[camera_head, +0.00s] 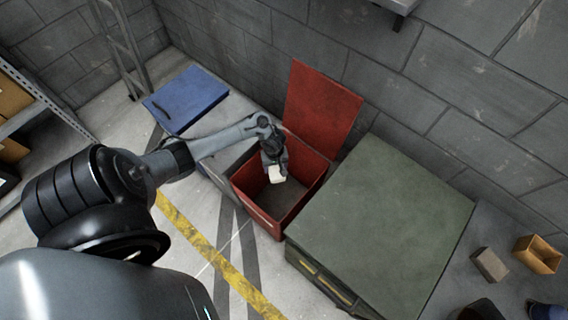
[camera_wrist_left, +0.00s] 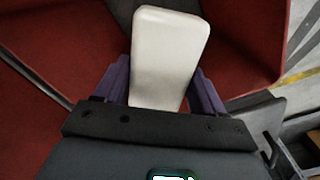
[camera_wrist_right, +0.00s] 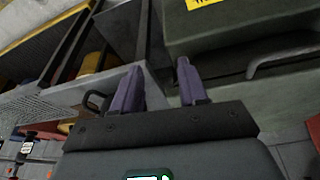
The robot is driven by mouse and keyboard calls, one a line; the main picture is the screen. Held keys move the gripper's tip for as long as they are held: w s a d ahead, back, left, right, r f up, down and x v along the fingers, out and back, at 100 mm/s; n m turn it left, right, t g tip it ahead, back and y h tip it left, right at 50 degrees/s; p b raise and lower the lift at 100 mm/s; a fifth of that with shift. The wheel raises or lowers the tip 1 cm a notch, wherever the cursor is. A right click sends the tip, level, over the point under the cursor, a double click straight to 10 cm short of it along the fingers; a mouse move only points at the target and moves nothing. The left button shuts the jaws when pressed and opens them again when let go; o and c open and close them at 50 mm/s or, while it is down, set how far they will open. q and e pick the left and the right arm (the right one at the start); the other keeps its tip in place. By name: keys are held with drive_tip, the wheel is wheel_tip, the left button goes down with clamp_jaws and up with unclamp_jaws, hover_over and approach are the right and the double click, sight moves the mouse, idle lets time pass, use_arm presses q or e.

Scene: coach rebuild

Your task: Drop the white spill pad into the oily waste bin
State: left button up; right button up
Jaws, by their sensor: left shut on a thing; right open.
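The white spill pad (camera_head: 277,174) is held by my left gripper (camera_head: 274,160) over the open red bin. In the left wrist view the pad (camera_wrist_left: 167,58) sits between the two purple fingers, which are shut on it, with red bin walls around it. The red bin (camera_head: 262,218) stands against the wall with its lid (camera_head: 318,108) raised at the back. The gripper and pad hide part of its inside. My right gripper (camera_wrist_right: 159,88) is open and empty in the right wrist view, near a green chest. It is not clear in the head view.
A green chest (camera_head: 385,225) stands right of the red bin, lid closed. A small open box (camera_head: 538,254) and a brown block (camera_head: 489,264) lie at far right. A yellow stripe (camera_head: 212,254) crosses the floor.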

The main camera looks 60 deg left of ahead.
use_arm(q)
drive_tip(key=shift+f+b, duration=1.3)
drive_tip(key=shift+b, duration=0.3)
drive_tip(key=o, duration=1.1)
wheel_tip(320, 180, up, 11)
drive_tip(key=p, duration=0.7)
drive_tip(key=shift+f, duration=0.1)
